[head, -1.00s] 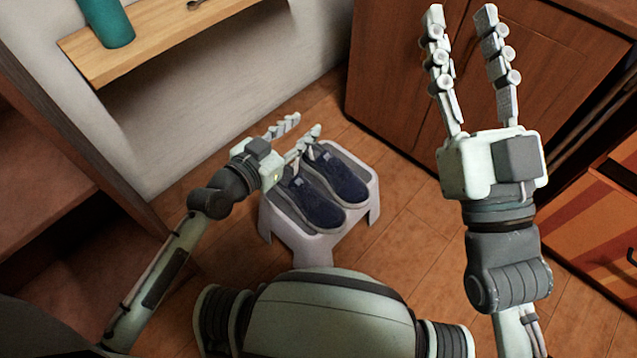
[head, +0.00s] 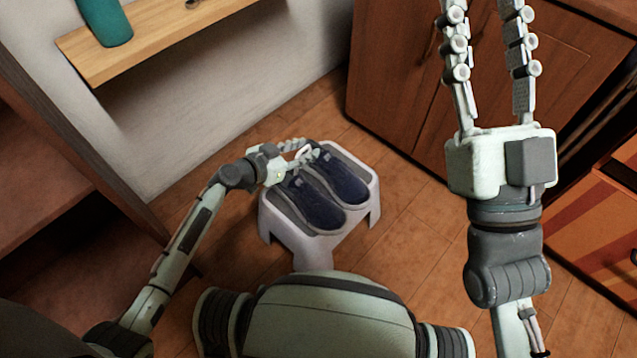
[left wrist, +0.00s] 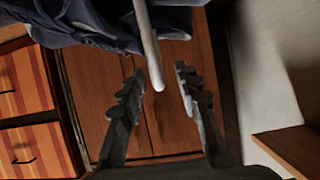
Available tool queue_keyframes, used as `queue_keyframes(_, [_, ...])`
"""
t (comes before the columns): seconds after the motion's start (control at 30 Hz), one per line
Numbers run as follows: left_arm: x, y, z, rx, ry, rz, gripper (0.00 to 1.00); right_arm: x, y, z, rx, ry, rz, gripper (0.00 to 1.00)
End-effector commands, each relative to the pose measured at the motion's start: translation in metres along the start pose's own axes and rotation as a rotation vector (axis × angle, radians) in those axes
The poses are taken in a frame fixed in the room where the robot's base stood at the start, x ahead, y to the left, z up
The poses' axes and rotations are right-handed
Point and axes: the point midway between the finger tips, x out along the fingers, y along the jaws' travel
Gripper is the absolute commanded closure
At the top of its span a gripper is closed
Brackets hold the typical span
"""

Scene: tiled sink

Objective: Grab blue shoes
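A pair of dark blue shoes stands side by side on a small pale stool (head: 372,205): the left shoe (head: 316,208) and the right shoe (head: 342,182). My left gripper (head: 312,149) is at the far ends of the shoes, its fingers partly overlapping them. In the left wrist view its two fingers (left wrist: 158,72) are apart, with a pale narrow bar between them; I cannot tell if this is a sole or the stool's rim. Blue shoe fabric (left wrist: 85,22) shows at upper left there. My right gripper (head: 488,25) is open and empty, raised on the right, fingertips cut off by the frame.
A wooden shelf (head: 160,38) with a teal bottle (head: 104,20) is on the wall at upper left. Brown cabinet doors (head: 400,80) stand behind, and a striped drawer unit (head: 598,215) is at right. Bare wooden floor (head: 420,225) lies right of the stool.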

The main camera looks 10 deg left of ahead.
Motion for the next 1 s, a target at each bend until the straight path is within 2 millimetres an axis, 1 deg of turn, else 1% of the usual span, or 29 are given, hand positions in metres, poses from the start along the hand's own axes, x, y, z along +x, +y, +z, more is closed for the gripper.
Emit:
queue_keyframes(0.2, [0.0005, -0.0002, 0.0002, 0.0, -0.001, -0.001, 0.67, 0.0002, 0.0001, -0.0003, 0.0, 0.002, 0.0, 0.6])
queue_keyframes(0.47, [0.0003, -0.0003, 0.0003, 0.0, -0.001, -0.001, 1.0, 0.0002, 0.0002, -0.0003, -0.001, 0.002, 0.0, 0.6])
queue_keyframes(0.87, [0.0001, -0.0004, 0.0004, 0.0, -0.001, -0.001, 1.0, 0.0003, 0.0003, -0.0003, -0.001, 0.001, 0.0, 0.6])
queue_keyframes(0.9, [0.0002, -0.0009, -0.0024, -0.001, 0.004, -0.002, 1.0, 0.0004, 0.0003, -0.0004, -0.001, 0.001, 0.0, 0.6])
queue_keyframes(1.0, [0.0002, -0.001, -0.0023, 0.0, 0.004, -0.002, 1.0, 0.0004, 0.0002, -0.0004, -0.001, 0.001, 0.0, 0.6])
